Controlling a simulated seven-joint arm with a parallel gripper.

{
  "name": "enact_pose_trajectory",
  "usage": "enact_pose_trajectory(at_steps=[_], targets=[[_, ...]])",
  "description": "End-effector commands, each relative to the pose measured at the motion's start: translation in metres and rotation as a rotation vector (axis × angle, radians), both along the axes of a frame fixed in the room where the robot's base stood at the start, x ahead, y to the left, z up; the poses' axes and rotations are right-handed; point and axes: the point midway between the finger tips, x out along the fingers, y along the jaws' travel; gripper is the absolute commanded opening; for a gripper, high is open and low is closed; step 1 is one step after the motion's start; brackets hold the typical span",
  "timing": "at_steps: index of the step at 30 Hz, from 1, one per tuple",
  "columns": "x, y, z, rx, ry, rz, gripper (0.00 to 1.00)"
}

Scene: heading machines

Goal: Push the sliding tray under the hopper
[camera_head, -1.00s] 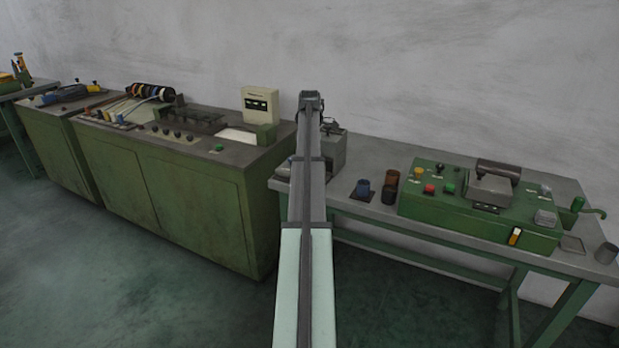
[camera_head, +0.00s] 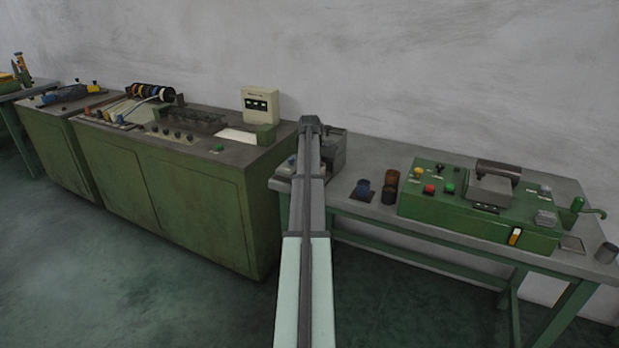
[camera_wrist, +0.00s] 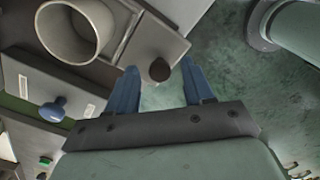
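In the wrist view, a grey flat slab (camera_wrist: 155,38) with a dark round knob (camera_wrist: 160,69) at its end looks like the sliding tray. A grey hollow cylinder (camera_wrist: 75,30) beside it may be the hopper or a cup. My gripper (camera_wrist: 159,66) is open, its two blue fingers apart on either side of the knob in the picture. I cannot tell whether they touch it. In the head view, my arm hides most of the grey machine (camera_head: 337,152) at the left end of the bench, and the fingers are hidden.
A blue knob (camera_wrist: 52,110) sits on a panel left of my gripper in the wrist view. A green cabinet (camera_head: 195,205) stands close on the left.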

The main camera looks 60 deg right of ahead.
Motion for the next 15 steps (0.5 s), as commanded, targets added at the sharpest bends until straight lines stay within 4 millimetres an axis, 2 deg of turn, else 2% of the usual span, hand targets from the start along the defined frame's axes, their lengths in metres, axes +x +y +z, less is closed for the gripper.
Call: enact_pose_trajectory(at_steps=[2, 15], targets=[[0.0000, 0.0000, 0.0001, 0.000, 0.000, 0.000, 0.44], [0.0000, 0.0000, 0.0002, 0.000, 0.000, 0.000, 0.02]])
